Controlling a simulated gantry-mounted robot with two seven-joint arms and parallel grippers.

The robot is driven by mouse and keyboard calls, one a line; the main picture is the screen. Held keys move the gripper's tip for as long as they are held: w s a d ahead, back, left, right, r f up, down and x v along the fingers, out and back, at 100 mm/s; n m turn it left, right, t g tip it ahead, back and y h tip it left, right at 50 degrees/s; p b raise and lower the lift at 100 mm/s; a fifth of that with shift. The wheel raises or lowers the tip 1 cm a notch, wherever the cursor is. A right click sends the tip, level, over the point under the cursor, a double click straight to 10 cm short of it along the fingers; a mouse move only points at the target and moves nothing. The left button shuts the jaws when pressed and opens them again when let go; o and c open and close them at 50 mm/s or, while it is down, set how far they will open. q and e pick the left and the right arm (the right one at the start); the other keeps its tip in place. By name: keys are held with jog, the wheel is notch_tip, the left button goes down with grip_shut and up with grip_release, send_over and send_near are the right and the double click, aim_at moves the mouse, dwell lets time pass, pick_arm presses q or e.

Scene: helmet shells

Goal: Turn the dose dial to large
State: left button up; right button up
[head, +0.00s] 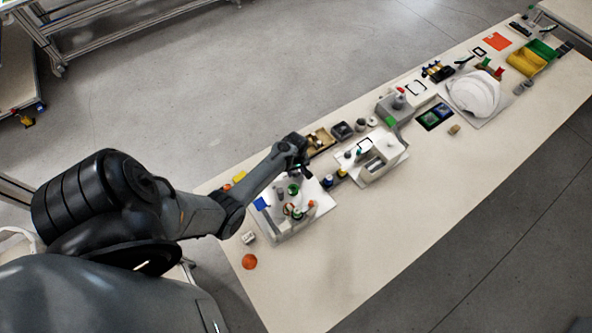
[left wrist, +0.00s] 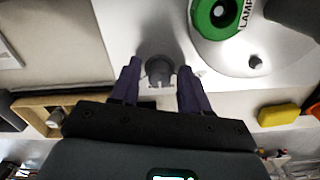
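A grey round knob (left wrist: 159,69) with a small foot stands on a white panel in the left wrist view. It looks like the dose dial, but I can read no label or setting on it. My left gripper (left wrist: 159,84) is open, with one dark finger on each side of the knob. I cannot tell whether the fingers touch it. In the head view the left gripper (head: 302,170) is over the back edge of the near white station (head: 297,222), and it hides the knob there. My right gripper is not in view.
A green ring marked LAMP (left wrist: 222,14) is right of the knob. A wooden tray (left wrist: 35,102) lies left and a yellow block (left wrist: 279,115) right. In the head view, another white station (head: 383,163) stands to the right. The table's front (head: 350,265) is clear.

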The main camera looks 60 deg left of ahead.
pick_arm(q)
grip_shut()
jog(key=shift+r+m+p, duration=0.15)
jog(key=shift+m+p, duration=0.75)
jog(key=shift+m, duration=0.3)
jog(key=m+p, duration=0.1)
jog(key=m, duration=0.1)
jog(key=shift+s+m, duration=0.1)
jog(key=shift+m, duration=0.2)
jog(key=m+p, duration=0.1)
jog(key=m, duration=0.2)
jog(key=shift+m, duration=0.3)
jog(key=shift+m+p, duration=0.5)
jog(key=shift+m, duration=1.1)
